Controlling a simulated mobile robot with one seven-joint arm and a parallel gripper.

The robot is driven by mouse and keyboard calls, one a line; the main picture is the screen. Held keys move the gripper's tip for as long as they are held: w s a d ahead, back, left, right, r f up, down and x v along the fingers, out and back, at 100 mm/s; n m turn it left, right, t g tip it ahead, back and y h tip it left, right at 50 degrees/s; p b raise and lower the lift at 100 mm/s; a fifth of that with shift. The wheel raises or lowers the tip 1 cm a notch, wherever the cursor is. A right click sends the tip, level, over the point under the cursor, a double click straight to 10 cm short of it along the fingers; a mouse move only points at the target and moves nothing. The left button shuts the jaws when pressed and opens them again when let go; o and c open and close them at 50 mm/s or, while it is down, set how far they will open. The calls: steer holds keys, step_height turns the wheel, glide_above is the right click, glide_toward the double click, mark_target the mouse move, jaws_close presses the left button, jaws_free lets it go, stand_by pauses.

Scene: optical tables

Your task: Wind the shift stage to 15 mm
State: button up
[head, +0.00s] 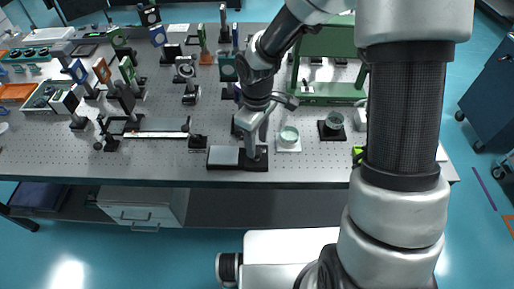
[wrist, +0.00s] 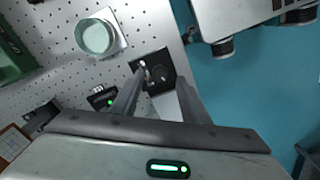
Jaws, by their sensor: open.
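A long stage with a pale scale strip (head: 156,135) lies farther left. I cannot tell which is the shift stage, and no scale reading is legible.
A pale round dish on a square plate (head: 289,138) stands right of the gripper; it also shows in the wrist view (wrist: 96,37). A dark square mount (head: 332,127) is beyond it. Several optics mounts crowd the left and back. The front left tabletop (head: 60,160) is clear.

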mark_target(257, 152)
steer(key=shift+f, duration=1.6)
steer(key=c, duration=1.1)
steer(key=shift+o, duration=0.2)
steer(key=shift+m+b, duration=0.3)
steer(key=m+b, duration=0.2)
steer(key=m, duration=0.2)
steer(key=shift+f, duration=0.1)
steer(key=m+b, duration=0.2)
steer(key=m, duration=0.4)
steer(key=shift+a, duration=0.1)
